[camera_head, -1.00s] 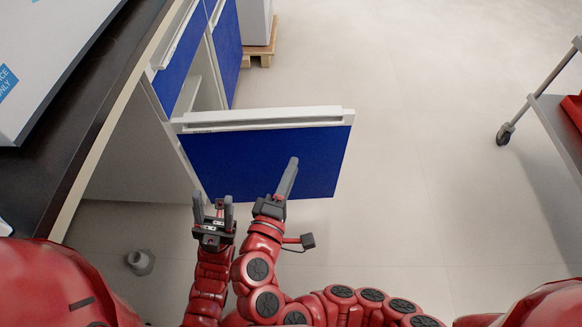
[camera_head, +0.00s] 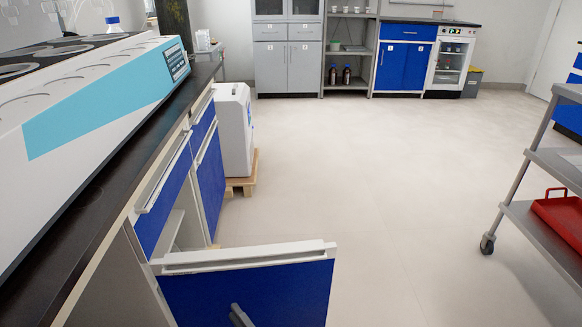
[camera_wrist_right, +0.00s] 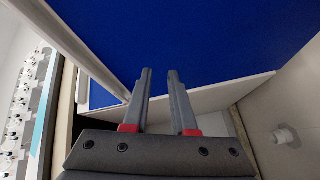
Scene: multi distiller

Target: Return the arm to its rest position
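In the head view, only a grey fingertip of my right gripper (camera_head: 240,315) shows at the bottom edge, in front of the open blue cabinet door (camera_head: 250,290). In the right wrist view, the two grey fingers of my right gripper (camera_wrist_right: 160,72) stand apart with nothing between them. The blue door panel (camera_wrist_right: 210,40) fills the view beyond them. I cannot tell whether a finger touches the door. My left gripper is out of the head view, and most of both arms is hidden below the picture.
A dark counter (camera_head: 110,165) on the left carries a large white and light-blue machine (camera_head: 100,95). A white unit (camera_head: 233,130) stands on a wooden pallet (camera_head: 241,186). A grey cart (camera_head: 535,215) with a red tray (camera_head: 562,215) is at the right. The middle floor (camera_head: 380,180) is clear.

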